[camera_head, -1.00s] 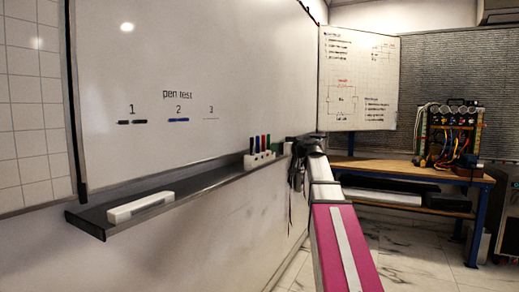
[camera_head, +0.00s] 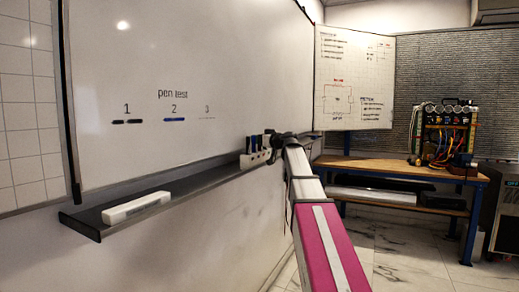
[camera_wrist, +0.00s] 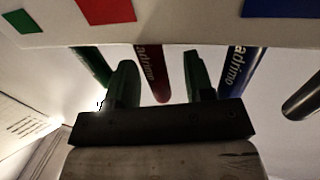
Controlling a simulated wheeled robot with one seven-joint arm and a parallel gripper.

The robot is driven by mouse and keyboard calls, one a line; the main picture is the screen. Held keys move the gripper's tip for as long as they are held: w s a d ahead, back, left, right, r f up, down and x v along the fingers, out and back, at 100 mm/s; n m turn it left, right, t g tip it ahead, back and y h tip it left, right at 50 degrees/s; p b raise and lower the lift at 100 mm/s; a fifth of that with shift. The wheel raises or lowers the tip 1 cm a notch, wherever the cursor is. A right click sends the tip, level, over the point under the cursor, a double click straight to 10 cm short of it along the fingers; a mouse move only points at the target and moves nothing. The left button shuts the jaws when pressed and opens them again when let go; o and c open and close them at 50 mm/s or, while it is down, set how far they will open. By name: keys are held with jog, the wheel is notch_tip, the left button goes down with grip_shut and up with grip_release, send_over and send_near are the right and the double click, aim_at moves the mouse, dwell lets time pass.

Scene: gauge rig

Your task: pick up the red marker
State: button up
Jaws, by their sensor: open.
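The red marker (camera_wrist: 152,74) shows in the wrist view, in the white marker holder (camera_wrist: 185,28) beside the red square on its face. My gripper (camera_wrist: 160,62) is open, with one dark green finger on each side of the red marker in the picture. I see no contact between the fingers and the marker, and the depth is hard to judge. In the head view my gripper (camera_head: 278,143) is at the holder (camera_head: 255,159) and hides the red marker there.
A green marker (camera_wrist: 90,64) and a blue marker (camera_wrist: 241,68) stand close outside the fingers, with a black marker (camera_wrist: 303,97) farther right. The tray (camera_head: 150,196) under the whiteboard (camera_head: 180,60) bears a white eraser (camera_head: 136,208). A wooden bench (camera_head: 400,171) stands at right.

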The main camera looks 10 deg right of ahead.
jog(key=shift+w+a, duration=0.4)
jog(key=shift+w, duration=0.15)
grip_shut()
